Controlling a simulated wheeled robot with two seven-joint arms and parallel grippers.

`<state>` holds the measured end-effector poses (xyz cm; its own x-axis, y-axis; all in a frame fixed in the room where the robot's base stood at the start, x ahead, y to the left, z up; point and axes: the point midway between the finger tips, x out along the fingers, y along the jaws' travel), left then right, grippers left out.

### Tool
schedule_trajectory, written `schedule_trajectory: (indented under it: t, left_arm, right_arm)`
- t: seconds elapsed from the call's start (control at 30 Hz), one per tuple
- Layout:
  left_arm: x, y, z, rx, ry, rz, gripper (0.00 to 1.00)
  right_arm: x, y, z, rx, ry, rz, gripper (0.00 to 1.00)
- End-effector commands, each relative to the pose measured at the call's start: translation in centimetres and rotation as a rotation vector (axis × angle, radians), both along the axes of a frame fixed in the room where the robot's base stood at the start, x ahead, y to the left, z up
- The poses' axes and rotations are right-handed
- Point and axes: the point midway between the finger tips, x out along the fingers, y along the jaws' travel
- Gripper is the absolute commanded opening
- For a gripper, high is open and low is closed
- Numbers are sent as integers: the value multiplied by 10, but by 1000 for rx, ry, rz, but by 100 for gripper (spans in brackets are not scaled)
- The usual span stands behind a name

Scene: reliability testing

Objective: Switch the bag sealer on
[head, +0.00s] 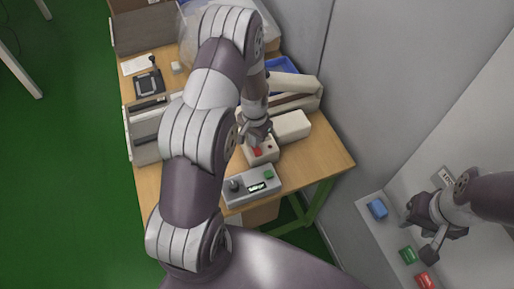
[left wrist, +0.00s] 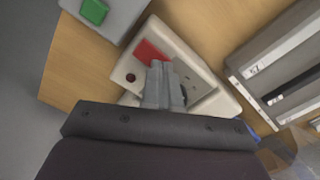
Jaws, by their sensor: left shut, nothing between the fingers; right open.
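A beige device that looks like the bag sealer (head: 290,127) sits on the wooden table, with a low front panel. The panel carries a red switch (head: 257,152) and a small dark round part. In the left wrist view the red switch (left wrist: 150,52) lies just beyond my fingertips, with the dark round part (left wrist: 130,78) to the left. My left gripper (head: 257,139) is shut and empty over the panel; its fingers (left wrist: 162,72) partly cover the panel, and I cannot tell whether they touch it. My right gripper (head: 424,228) is open and empty, away at the right.
A grey box (head: 240,194) with a green button, black knob and lit display stands in front of the panel. Grey racks (head: 146,135) stand left, a blue bin (head: 283,66) behind. Blue (head: 377,208), green (head: 407,255) and red (head: 426,281) blocks are near my right gripper.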

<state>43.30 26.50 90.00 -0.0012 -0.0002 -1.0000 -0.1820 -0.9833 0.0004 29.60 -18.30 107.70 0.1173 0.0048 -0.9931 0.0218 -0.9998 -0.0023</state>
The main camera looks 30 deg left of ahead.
Motion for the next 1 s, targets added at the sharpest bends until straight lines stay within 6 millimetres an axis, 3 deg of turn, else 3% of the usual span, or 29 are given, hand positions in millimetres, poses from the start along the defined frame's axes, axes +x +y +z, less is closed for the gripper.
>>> schedule_trajectory:
  t: [0.1,0.5,1.0]
  left_arm:
    - [1,0,19,1,-2,0,0]
    - [1,0,62,1,-2,0,0]
    - [0,0,62,0,-1,0,0]
  right_arm:
    - [0,0,17,0,0,0,43]
    - [0,0,51,0,0,0,43]
    - [0,0,51,0,0,0,43]
